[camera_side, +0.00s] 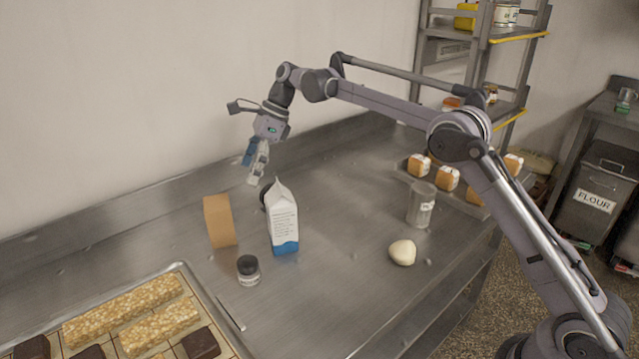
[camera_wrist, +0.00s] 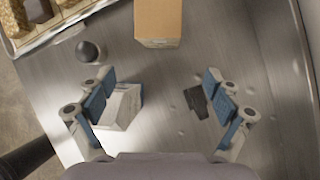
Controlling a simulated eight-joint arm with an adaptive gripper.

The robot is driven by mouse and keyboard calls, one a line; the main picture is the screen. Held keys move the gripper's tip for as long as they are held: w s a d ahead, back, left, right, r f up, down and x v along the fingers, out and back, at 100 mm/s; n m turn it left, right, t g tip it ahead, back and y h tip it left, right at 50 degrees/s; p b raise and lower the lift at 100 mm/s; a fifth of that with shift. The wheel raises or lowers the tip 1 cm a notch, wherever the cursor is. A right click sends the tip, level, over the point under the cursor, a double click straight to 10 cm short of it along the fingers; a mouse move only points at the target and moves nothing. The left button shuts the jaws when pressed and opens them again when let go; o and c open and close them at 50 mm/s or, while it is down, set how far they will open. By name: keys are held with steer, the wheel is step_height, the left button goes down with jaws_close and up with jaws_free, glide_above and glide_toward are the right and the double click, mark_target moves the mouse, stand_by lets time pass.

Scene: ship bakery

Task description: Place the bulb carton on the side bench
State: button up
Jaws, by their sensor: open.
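A plain tan cardboard box, which I take for the bulb carton (camera_side: 219,221), stands on the steel worktop left of a white and blue milk carton (camera_side: 284,222). In the wrist view the tan box (camera_wrist: 158,20) is at the top, beyond my fingertips. My gripper (camera_side: 256,163) is above the worktop near the wall, open and empty. In the wrist view its blue-padded fingers (camera_wrist: 158,98) are wide apart. The milk carton (camera_wrist: 122,110) shows beside the left finger, a dark object (camera_wrist: 196,101) beside the right one. The side bench (camera_side: 606,107) appears at the far right.
A dark-lidded jar (camera_side: 248,270) stands in front of the tan box. A tray of bars (camera_side: 187,278) lies front left. A metal can (camera_side: 421,204), a pale dough ball (camera_side: 402,252) and a tray of loaves (camera_side: 447,178) are to the right. A flour bin (camera_side: 596,185) stands by the side bench.

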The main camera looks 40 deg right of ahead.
steer(key=s+d+r+n+t+h, duration=0.1)
steer(key=s+d+r+n+t, duration=0.15)
steer(key=s+r+n, duration=0.4)
steer(key=s+d+r+n+t+h, duration=0.15)
steer(key=s+d+n, duration=0.25)
steer(key=s, duration=0.6)
steer(key=s+d+f+n+h, duration=0.1)
steer(key=s+f+n, duration=0.2)
steer(key=s, duration=0.3)
steer(key=s+d+f+n+t+h, duration=0.1)
steer(key=s+d+f+n, duration=0.1)
steer(key=s+f+n, duration=0.2)
steer(key=s+d+f+n+t+h, duration=0.1)
steer(key=s+d+f+n, duration=0.1)
steer(key=s+n, duration=0.3)
steer(key=s+f, duration=0.1)
steer(key=s, duration=0.3)
steer(key=shift+s+f, duration=0.2)
steer(key=shift+f, duration=0.2)
